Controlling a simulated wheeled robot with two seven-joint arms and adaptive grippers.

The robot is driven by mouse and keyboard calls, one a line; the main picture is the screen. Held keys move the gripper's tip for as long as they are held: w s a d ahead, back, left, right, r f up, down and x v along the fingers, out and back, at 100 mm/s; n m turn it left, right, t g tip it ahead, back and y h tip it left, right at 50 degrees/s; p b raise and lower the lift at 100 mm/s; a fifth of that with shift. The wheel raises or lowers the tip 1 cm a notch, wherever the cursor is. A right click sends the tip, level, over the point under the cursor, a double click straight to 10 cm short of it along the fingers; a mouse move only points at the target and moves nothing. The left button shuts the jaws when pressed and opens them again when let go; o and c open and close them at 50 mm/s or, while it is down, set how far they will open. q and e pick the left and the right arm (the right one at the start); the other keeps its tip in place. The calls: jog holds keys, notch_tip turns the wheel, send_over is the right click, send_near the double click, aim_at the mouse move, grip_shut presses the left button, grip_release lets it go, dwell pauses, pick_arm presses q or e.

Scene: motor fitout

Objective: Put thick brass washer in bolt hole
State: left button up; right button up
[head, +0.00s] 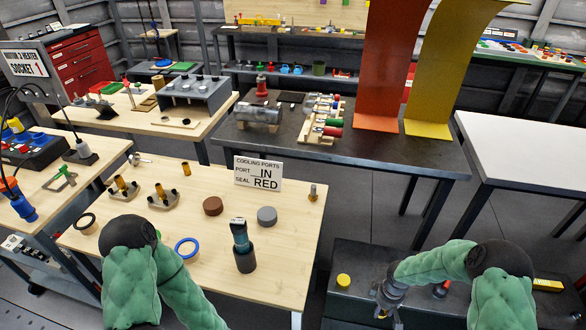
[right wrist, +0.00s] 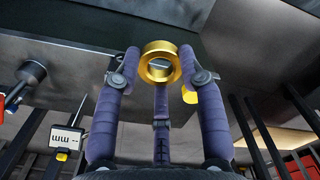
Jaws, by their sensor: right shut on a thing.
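My right gripper (head: 388,298) hangs over the dark bench at the lower right of the head view. The right wrist view shows its wrapped fingers (right wrist: 160,75) closed around a thick brass washer (right wrist: 160,64). The washer is a gold ring with its opening facing the camera, held at the fingertips. In the head view it is too small and covered to make out clearly. I cannot pick out the bolt hole in either view. My left arm enters at the lower left of the head view, but its gripper is out of the picture.
The dark bench (head: 350,252) also carries a yellow round cap (head: 343,281). The wooden table (head: 130,233) holds brown and grey discs, a blue ring (head: 187,248) and a cooling ports sign (head: 257,173). A metal cylinder (head: 258,113) lies on the dark table behind.

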jog(key=a+r+m, duration=0.3)
jog(key=a+r, duration=0.3)
jog(key=r, duration=0.2)
jog(key=w+a+r+m, duration=0.1)
jog(key=a+r+m, duration=0.2)
jog(key=a+r, duration=0.3)
notch_tip(320, 180, up, 3)
jog(key=shift+w+r+m, duration=0.15)
jog(key=shift+w+m, duration=0.15)
jog(key=shift+m, duration=0.1)
